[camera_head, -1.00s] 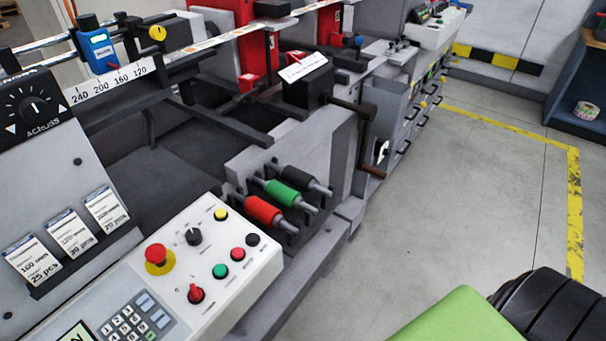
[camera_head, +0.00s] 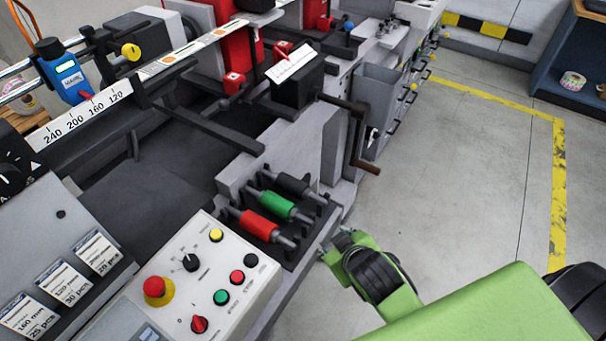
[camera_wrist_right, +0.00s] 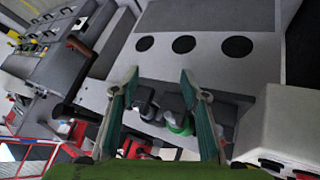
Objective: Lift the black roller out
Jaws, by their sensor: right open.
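The black roller (camera_head: 293,184) lies in the holder (camera_head: 305,238) on the machine's side, behind the green roller (camera_head: 277,205) and the red roller (camera_head: 260,226). My right gripper (camera_head: 338,243) is just right of the holder, apart from the rollers. In the right wrist view its two fingers (camera_wrist_right: 159,80) are spread, with nothing held. Between them I see the green roller (camera_wrist_right: 181,125) and grey roller ends. The black roller cannot be clearly told apart there. My left gripper is out of view.
A control panel (camera_head: 205,275) with buttons stands left of the holder. A crank handle (camera_head: 365,145) sticks out behind the rollers. The grey floor (camera_head: 460,200) at right is clear, with a yellow line (camera_head: 559,180).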

